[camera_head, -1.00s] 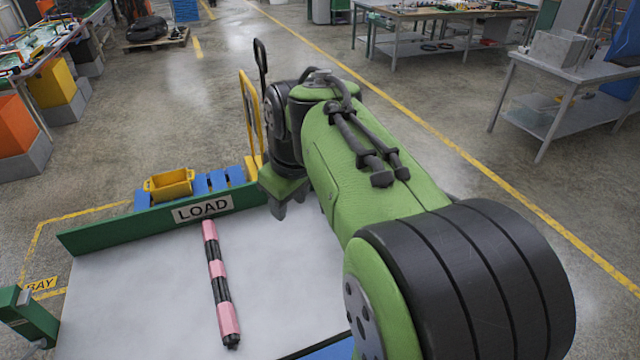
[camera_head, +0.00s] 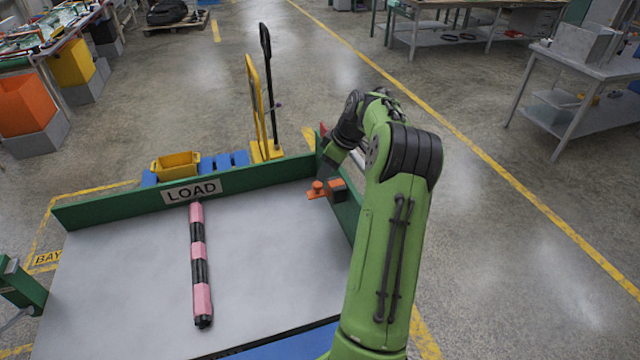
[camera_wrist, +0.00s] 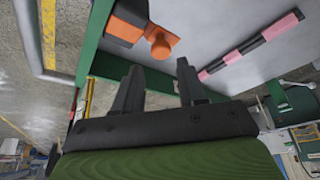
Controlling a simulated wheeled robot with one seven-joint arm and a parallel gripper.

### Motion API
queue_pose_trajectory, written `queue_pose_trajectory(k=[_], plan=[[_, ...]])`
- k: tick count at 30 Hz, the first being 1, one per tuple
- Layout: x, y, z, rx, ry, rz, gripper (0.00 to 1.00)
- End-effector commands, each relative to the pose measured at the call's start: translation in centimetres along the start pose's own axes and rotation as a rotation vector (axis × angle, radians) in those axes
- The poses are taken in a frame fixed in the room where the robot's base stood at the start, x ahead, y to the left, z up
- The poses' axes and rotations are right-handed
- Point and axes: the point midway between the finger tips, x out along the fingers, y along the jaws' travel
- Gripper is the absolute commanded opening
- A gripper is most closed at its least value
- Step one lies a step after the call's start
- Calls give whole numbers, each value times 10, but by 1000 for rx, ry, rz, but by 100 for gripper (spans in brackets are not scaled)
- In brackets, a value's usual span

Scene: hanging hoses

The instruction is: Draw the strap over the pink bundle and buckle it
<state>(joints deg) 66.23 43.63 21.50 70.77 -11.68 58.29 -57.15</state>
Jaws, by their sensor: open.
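The pink bundle (camera_head: 202,298), a long rod with pink and black bands, lies on the grey bed left of centre; it also shows at the upper right of the wrist view (camera_wrist: 281,27). An orange fitting with a round knob (camera_head: 319,187) sits beside a dark block with an orange face (camera_head: 337,186) at the bed's right wall. I cannot tell whether these are the strap or buckle; no strap over the bundle is evident. In the wrist view, my gripper (camera_wrist: 158,66) is open and empty, its fingers apart near the orange fitting (camera_wrist: 159,43).
Green walls edge the bed, the back one bearing a LOAD sign (camera_head: 191,190). A yellow bin (camera_head: 176,164) and blue blocks (camera_head: 222,161) stand behind it. A yellow upright frame (camera_head: 256,105) stands beyond. The bed between bundle and orange fitting is clear.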

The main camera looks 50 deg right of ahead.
Motion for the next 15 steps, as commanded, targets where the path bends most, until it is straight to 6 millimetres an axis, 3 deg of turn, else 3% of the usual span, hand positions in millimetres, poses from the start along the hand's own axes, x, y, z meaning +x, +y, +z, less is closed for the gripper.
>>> queue_pose_trajectory(k=[1,6,15], plan=[[15,-2,0,-2,-1,-5,41],[46,-1,0,-1,0,-2,41],[57,0,0,-1,0,1,41]])
